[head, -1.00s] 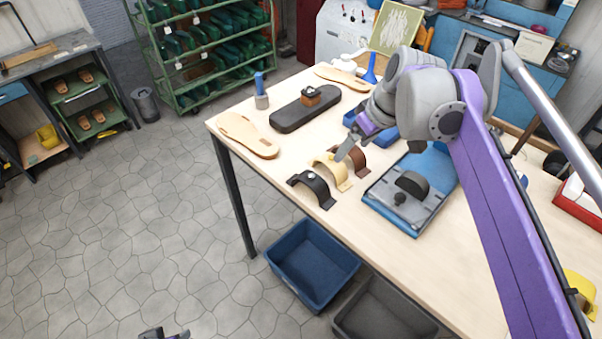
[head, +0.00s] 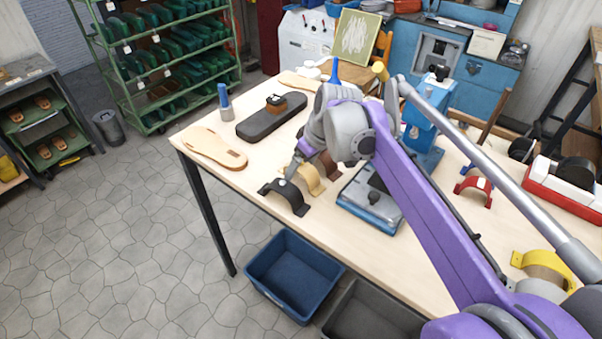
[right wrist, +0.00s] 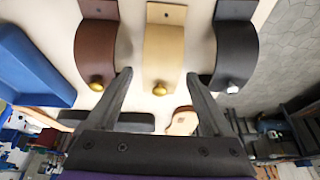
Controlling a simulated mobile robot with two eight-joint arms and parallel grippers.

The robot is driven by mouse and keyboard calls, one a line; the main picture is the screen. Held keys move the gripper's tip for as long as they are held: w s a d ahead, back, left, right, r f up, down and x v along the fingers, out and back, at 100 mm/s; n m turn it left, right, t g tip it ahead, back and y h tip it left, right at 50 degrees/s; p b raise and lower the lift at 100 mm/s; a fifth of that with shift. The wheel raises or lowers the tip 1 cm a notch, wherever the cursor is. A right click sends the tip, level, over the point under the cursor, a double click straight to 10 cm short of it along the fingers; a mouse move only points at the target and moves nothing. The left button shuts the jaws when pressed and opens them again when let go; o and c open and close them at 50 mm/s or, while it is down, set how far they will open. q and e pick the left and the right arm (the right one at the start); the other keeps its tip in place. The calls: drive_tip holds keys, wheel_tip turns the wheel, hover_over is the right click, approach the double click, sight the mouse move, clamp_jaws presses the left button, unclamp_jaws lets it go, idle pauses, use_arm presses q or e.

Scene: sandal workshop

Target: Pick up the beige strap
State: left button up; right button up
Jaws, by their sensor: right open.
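The beige strap (head: 313,181) stands as an arch on the wooden table, between the black strap (head: 287,197) and the brown strap (head: 329,166). My right gripper (head: 296,164) hangs by the beige and black straps, partly covering them in the head view. In the right wrist view, the open gripper (right wrist: 158,74) points at the beige strap (right wrist: 165,43), which shows between its two fingers with its brass stud near them. The fingers look empty. The brown strap (right wrist: 97,45) is left of it and the black strap (right wrist: 234,50) right. My left gripper is out of view.
A blue and grey block (head: 370,204) sits right of the straps. A dark sole (head: 270,118) and a tan insole (head: 214,149) lie on the table at the left. A blue bin (head: 292,279) is on the floor below the front edge.

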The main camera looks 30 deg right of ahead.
drive_tip(key=shift+f, duration=0.25)
clamp_jaws()
drive_tip(key=shift+r, duration=0.15)
